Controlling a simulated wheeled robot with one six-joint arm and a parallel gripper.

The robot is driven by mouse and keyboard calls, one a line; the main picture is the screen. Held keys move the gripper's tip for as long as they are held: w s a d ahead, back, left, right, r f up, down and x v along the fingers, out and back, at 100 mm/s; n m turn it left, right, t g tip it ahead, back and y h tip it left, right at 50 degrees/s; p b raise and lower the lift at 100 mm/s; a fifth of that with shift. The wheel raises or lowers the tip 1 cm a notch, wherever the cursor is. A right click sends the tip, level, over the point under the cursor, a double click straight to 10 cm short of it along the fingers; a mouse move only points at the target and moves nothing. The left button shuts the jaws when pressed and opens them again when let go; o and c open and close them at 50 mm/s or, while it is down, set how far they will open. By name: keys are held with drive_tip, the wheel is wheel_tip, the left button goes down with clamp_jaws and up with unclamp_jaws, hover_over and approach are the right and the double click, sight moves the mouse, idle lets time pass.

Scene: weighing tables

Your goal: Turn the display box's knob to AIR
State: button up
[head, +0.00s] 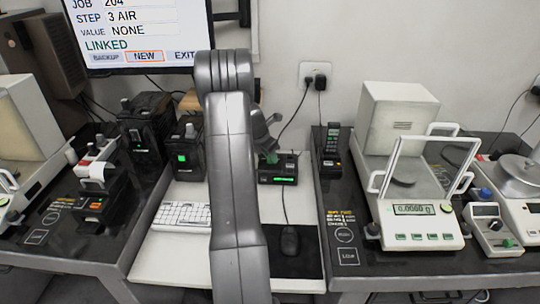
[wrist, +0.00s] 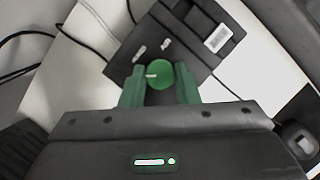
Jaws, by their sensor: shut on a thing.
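The display box (head: 278,177) is a small black box with a green lit display, standing on the white desk behind the mouse. In the wrist view its dark top (wrist: 183,28) carries small white labels and a barcode sticker. Its round green knob (wrist: 160,72) has a short white mark pointing left in that view. My gripper (wrist: 160,86) has its green fingers on either side of the knob, shut on it. In the head view my gripper (head: 268,150) is partly hidden by my arm. The screen (head: 140,35) reads STEP 3 AIR, VALUE NONE, LINKED.
A white keyboard (head: 181,216) and a black mouse (head: 289,241) lie in front. Dark devices (head: 187,150) stand to the left. A handset in a stand (head: 331,150) and a balance (head: 415,209) are on the right table. Cables run behind the box.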

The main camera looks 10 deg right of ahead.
drive_tip(key=m+g+p, duration=0.1)
drive_tip(key=m, duration=0.1)
drive_tip(key=m+g, duration=0.1)
drive_tip(key=m, duration=0.2)
drive_tip(key=shift+w+r+m+h+p, duration=0.1)
drive_tip(key=shift+w+m+h+p, duration=0.1)
drive_tip(key=shift+m+h+p, duration=0.15)
drive_tip(key=m+g+p, duration=0.1)
drive_tip(key=m+g, duration=0.1)
drive_tip(key=m, duration=0.3)
drive_tip(key=shift+w+p, duration=0.15)
drive_tip(key=shift+p, duration=0.15)
drive_tip(key=m+g+y, duration=0.1)
drive_tip(key=m, duration=0.1)
drive_tip(key=m+g, duration=0.1)
drive_tip(key=m, duration=0.2)
drive_tip(key=shift+w+d+m+y+p, duration=0.1)
drive_tip(key=shift+w+m+y+p, duration=0.05)
drive_tip(key=shift+m+y+p, duration=0.25)
drive_tip(key=shift+d+m+g+y, duration=0.1)
drive_tip(key=shift+m+g+y, duration=0.45)
drive_tip(key=shift+m, duration=1.6)
drive_tip(key=o, duration=1)
drive_tip(key=shift+c, duration=0.2)
drive_tip(key=p+v, duration=0.1)
drive_tip(key=v, duration=1.2)
drive_tip(key=shift+r, duration=0.35)
